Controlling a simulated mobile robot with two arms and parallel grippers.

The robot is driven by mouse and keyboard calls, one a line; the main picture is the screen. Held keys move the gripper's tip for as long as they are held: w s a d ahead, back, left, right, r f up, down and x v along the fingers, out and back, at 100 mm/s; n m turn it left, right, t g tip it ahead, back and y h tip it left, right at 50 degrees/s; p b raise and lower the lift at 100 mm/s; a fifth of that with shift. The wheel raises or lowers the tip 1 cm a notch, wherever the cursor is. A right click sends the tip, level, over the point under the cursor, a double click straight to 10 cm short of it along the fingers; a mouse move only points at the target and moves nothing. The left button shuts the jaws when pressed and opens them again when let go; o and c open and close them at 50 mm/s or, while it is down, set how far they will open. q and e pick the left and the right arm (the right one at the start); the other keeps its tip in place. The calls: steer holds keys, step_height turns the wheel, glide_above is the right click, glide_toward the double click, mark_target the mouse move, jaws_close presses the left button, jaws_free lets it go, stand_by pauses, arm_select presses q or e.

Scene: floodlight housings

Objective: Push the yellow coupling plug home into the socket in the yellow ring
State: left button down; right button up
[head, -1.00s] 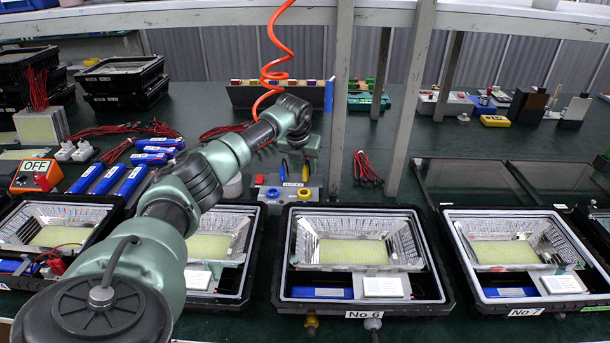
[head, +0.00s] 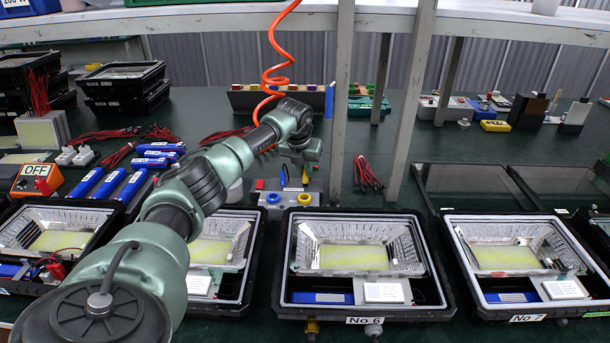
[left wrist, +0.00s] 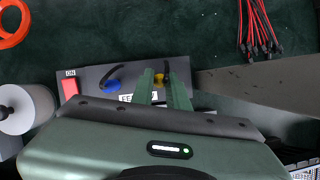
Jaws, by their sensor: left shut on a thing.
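The yellow coupling plug (head: 305,176) shows in the head view below my left gripper (head: 303,165). My left gripper is shut on it. The yellow ring (head: 304,199) sits on the front of a grey box, just below the plug in the picture; whether they touch I cannot tell. In the left wrist view my left gripper's green fingers (left wrist: 166,76) reach down to the box, with a bit of yellow between them. They hide most of the plug and the socket there. My right gripper is not in view.
The grey box (head: 288,189) also carries a blue ring (head: 273,198), a blue plug or lead (head: 283,176) and a red switch (head: 259,184). A metal post (head: 342,100) stands close to its right. Floodlight housing No 6 (head: 362,313) lies in front.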

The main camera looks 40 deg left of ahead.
arm_select(q)
step_height(320, 180, up, 8)
steer(key=shift+f, duration=0.1)
steer(key=p, duration=0.5)
glide_toward(305, 171)
steer(key=s+d, duration=0.2)
steer(key=d, duration=0.1)
steer(key=shift+s+d+f, duration=0.15)
steer(key=shift+s+d, duration=0.15)
steer(key=shift+s, duration=0.1)
steer(key=shift+f+b, duration=1.75)
steer(key=shift+f, duration=1.25)
steer(key=shift+f+b, duration=0.9)
steer(key=shift+f, duration=0.55)
